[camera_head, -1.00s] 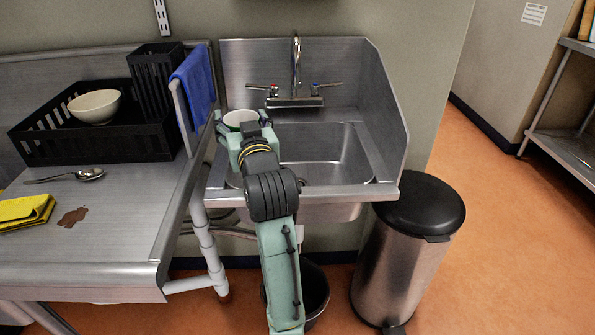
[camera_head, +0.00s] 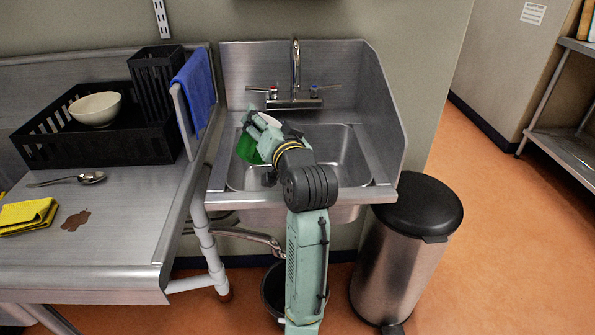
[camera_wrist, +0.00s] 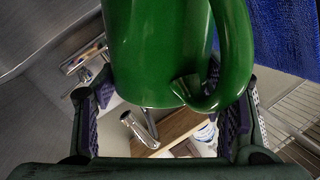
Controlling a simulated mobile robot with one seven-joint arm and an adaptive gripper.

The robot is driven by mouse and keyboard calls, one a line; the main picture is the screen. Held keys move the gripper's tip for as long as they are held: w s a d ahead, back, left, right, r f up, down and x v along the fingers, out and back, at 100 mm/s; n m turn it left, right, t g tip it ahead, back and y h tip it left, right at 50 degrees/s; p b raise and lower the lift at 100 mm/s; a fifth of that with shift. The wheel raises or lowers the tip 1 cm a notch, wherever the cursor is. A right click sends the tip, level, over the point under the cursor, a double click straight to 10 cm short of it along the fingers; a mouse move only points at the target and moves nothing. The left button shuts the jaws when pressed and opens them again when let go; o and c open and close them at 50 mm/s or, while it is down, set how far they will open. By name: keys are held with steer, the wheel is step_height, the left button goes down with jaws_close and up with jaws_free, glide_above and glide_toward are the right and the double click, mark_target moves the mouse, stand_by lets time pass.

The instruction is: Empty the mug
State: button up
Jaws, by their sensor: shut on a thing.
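A green mug (camera_head: 247,149) is held over the left part of the steel sink basin (camera_head: 335,160) and is tilted well over. In the wrist view the green mug (camera_wrist: 160,45) fills the upper middle, with its handle on the right. My gripper (camera_head: 262,132) is shut on the mug, with one finger on each side of it in the wrist view. A small pale patch shows beyond the gripper in the head view. The mug's inside is mostly hidden, and I cannot tell whether anything is in it or pouring out.
The faucet (camera_head: 296,70) stands at the back of the sink. A blue cloth (camera_head: 194,88) hangs on the divider at left. A black rack (camera_head: 60,140) holds a white bowl (camera_head: 95,108). A spoon (camera_head: 90,178) and yellow cloth (camera_head: 28,215) lie on the counter. A bin (camera_head: 415,215) stands right.

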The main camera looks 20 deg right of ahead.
steer(key=shift+w+d+f+m, duration=0.1)
steer(key=shift+d+f+m, duration=0.45)
steer(key=shift+d, duration=0.2)
steer(key=shift+d+f+m, duration=0.3)
steer(key=shift+m, duration=0.35)
steer(key=shift+d+f+m+b, duration=0.3)
steer(key=shift+f+m, duration=0.2)
steer(key=shift+m, duration=0.2)
steer(key=shift+d+f+m, duration=0.2)
steer(key=shift+f+m, duration=0.35)
steer(key=shift+m, duration=0.25)
steer(key=shift+w+d+f+m+b, duration=0.1)
steer(key=shift+f+m+b, duration=0.15)
steer(key=shift+m+b, duration=0.05)
steer(key=shift+w+d+r+m+y, duration=0.15)
steer(key=shift+w+d+m+y, duration=0.2)
steer(key=shift+m, duration=0.45)
steer(key=shift+s+d+f+m, duration=0.25)
steer(key=shift+d+f+m, duration=0.45)
steer(key=shift+d+m, duration=0.15)
steer(key=shift+s+r+m+p, duration=0.1)
steer(key=shift+m+p, duration=0.35)
steer(key=shift+p, duration=0.25)
